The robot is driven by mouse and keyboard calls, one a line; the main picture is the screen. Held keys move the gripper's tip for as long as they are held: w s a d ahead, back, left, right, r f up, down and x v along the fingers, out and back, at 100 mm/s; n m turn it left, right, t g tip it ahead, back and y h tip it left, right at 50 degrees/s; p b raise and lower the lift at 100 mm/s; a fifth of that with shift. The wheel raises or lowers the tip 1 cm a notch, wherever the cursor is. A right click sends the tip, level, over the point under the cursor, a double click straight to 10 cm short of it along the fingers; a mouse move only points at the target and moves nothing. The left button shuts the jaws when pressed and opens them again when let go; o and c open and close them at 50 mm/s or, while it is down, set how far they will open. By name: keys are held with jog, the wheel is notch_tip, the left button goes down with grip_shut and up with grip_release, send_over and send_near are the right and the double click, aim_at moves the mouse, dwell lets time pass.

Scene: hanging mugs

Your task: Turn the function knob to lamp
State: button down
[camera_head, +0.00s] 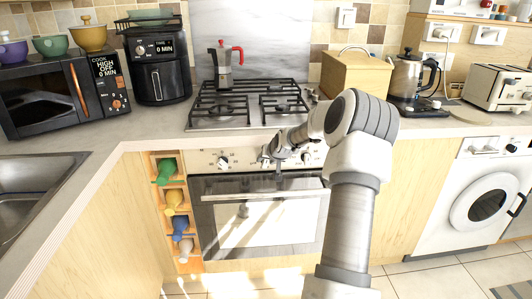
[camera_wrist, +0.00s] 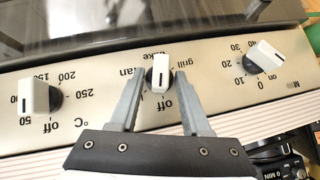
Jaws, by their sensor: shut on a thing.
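The oven (camera_head: 258,215) has a light control panel with knobs along its top front. The function knob (camera_wrist: 159,66) is white on a dark base, in the middle of the wrist view. Labels "off", "grill" and "bake" and a partly hidden word ending in "an" surround it, upside down. Its dark mark is on the side facing "off". I cannot make out a lamp mark. My gripper (camera_wrist: 161,76) is shut on this knob, one finger on each side. In the head view my gripper (camera_head: 268,160) is at the panel, and my arm and gripper partly hide the knobs.
A temperature knob (camera_wrist: 38,97) and a timer knob (camera_wrist: 265,57) flank the function knob. The oven handle (camera_head: 225,197) runs below the panel. The gas hob (camera_head: 238,123) is above. A rack of mugs (camera_head: 165,170) stands left of the oven.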

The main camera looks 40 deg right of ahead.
jog(key=shift+s+d+f+m+t+y, duration=0.15)
jog(key=shift+d+m+t+y, duration=0.1)
jog(key=shift+m+t+y, duration=0.45)
jog(key=shift+d+f+m+t+y+b, duration=0.1)
jog(key=shift+f+m+t+y+b, duration=0.25)
jog(key=shift+t+y+b, duration=0.35)
jog(key=shift+s+m+t+y+b, duration=0.1)
jog(key=shift+m+t+y+b, duration=0.3)
jog(key=shift+m+y+b, duration=0.4)
jog(key=shift+t+y+b, duration=0.3)
jog(key=shift+t+b, duration=0.1)
jog(key=shift+b, duration=0.45)
jog(key=shift+r, duration=0.1)
jog(key=c, duration=0.7)
grip_release()
jog(key=shift+c, duration=0.2)
